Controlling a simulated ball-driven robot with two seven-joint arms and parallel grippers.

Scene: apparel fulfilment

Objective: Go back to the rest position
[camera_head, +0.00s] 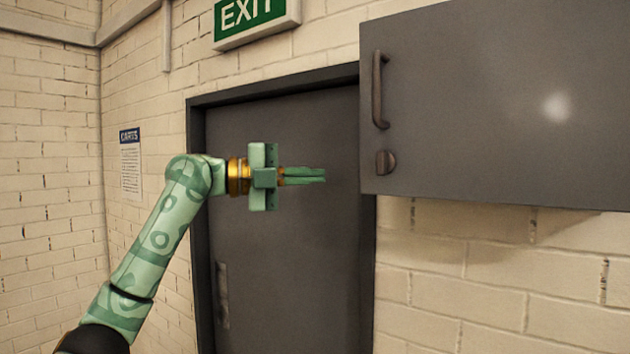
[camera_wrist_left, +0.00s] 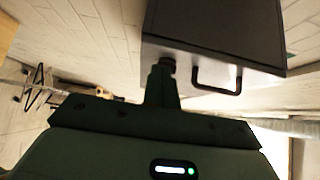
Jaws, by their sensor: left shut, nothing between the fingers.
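My left gripper (camera_head: 322,175) is raised in front of the dark door, its fingers pointing right, shut and empty. The fingers point toward the left edge of a grey wall cabinet and seem apart from it in the head view. In the left wrist view my left gripper (camera_wrist_left: 165,66) shows from behind, with the cabinet (camera_wrist_left: 225,35) and its handle beyond. My right gripper is not in either view.
A dark door (camera_head: 285,260) stands behind my arm. A green exit sign (camera_head: 250,18) and a paper notice (camera_head: 131,165) are on the wall.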

